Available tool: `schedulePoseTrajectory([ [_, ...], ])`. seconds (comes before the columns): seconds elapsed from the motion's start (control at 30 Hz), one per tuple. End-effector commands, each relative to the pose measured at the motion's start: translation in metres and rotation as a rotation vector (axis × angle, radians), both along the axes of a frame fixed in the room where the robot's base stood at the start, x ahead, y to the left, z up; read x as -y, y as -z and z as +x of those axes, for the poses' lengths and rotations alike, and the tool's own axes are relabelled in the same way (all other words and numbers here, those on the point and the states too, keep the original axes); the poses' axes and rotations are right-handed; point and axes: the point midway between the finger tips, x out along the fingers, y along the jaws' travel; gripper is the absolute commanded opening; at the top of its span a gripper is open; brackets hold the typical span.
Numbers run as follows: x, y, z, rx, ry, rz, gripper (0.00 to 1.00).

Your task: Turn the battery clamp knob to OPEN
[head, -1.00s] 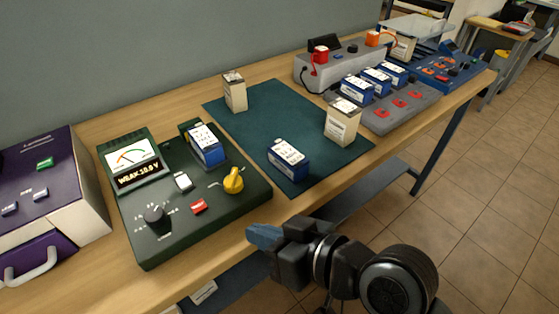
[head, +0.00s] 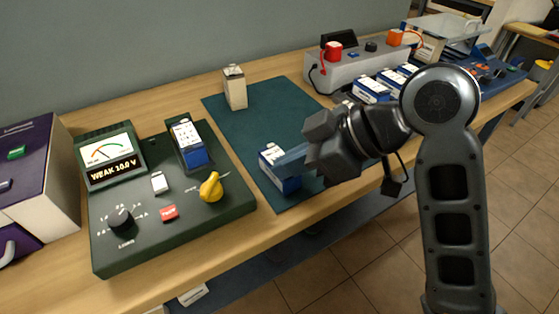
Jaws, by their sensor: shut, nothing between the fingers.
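The yellow clamp knob (head: 211,187) is on the right side of the green battery tester (head: 135,240), and its handle points up and to the right. The label print beside it is too small to read. A blue and white battery (head: 188,143) sits in the tester's cradle above the knob. The tester's display (head: 111,169) reads WEAK 10.0 V. My gripper (head: 284,163) is shut and empty, to the right of the knob and apart from it. Its blue fingertips cover part of a second blue battery (head: 271,158) on the mat.
A dark green mat (head: 262,118) holds a beige battery (head: 235,88). A grey charger (head: 362,68) and blue batteries (head: 371,89) stand behind my arm. The tester also has a black dial (head: 120,219) and a red button (head: 169,213). A purple and white case (head: 40,180) is at left.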

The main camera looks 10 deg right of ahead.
Motion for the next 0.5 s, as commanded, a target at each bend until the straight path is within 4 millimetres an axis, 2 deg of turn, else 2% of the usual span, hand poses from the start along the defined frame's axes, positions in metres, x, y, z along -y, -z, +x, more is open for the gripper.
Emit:
schedulePoseTrajectory([
  [0.4,-0.053,0.054,0.028,-0.002,-0.001,0.0,0.0],
  [0.5,-0.067,0.052,0.036,0.001,-0.002,0.0,0.0],
])
